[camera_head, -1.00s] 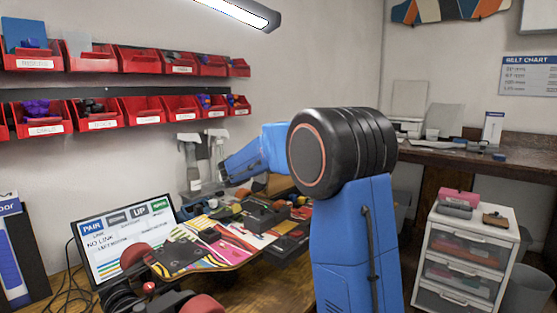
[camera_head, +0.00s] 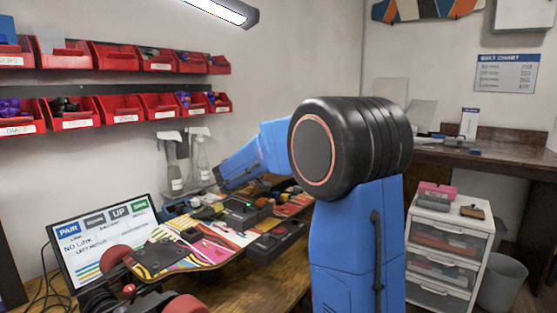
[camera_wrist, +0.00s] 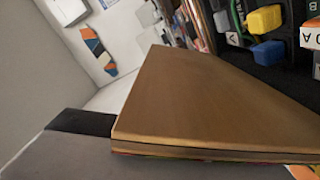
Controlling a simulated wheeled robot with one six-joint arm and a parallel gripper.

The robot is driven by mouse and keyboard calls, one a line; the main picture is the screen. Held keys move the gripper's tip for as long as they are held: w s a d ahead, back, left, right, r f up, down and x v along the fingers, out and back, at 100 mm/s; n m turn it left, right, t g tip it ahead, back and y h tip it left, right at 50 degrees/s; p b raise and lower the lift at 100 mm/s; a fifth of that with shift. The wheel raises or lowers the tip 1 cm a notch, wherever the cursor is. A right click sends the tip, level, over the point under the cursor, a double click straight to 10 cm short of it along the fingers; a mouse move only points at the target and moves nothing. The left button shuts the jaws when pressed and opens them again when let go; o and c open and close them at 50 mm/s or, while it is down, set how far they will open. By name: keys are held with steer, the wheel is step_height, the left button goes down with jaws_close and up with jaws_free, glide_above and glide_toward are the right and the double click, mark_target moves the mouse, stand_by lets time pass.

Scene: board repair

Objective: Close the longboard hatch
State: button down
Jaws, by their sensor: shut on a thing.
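The longboard (camera_head: 200,245), with a bright multicoloured pattern, lies on the wooden bench in the head view. Dark boxy parts (camera_head: 240,212) sit along it. A flat brown wooden panel (camera_wrist: 205,105), which looks like the hatch, fills much of the wrist view. It stands tilted, with a thin coloured edge below. My gripper (camera_wrist: 112,136) shows as a grey and black finger at the panel's near edge and is shut on it. In the head view my blue arm and black joint hide the gripper and most of the hatch.
A monitor (camera_head: 103,240) stands left of the board. Red bins (camera_head: 122,107) line the wall above. Bottles (camera_head: 202,160) stand behind the bench. A drawer unit (camera_head: 449,250) stands at the right. Yellow (camera_wrist: 264,19) and blue (camera_wrist: 268,53) parts lie beyond the panel.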

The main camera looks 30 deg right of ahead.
stand_by(0.3)
steer(key=c, duration=1.5)
jaws_free()
steer(key=shift+c, duration=0.2)
steer(key=shift+a, duration=0.1)
steer(key=v, duration=1.7)
steer(key=shift+a, duration=0.1)
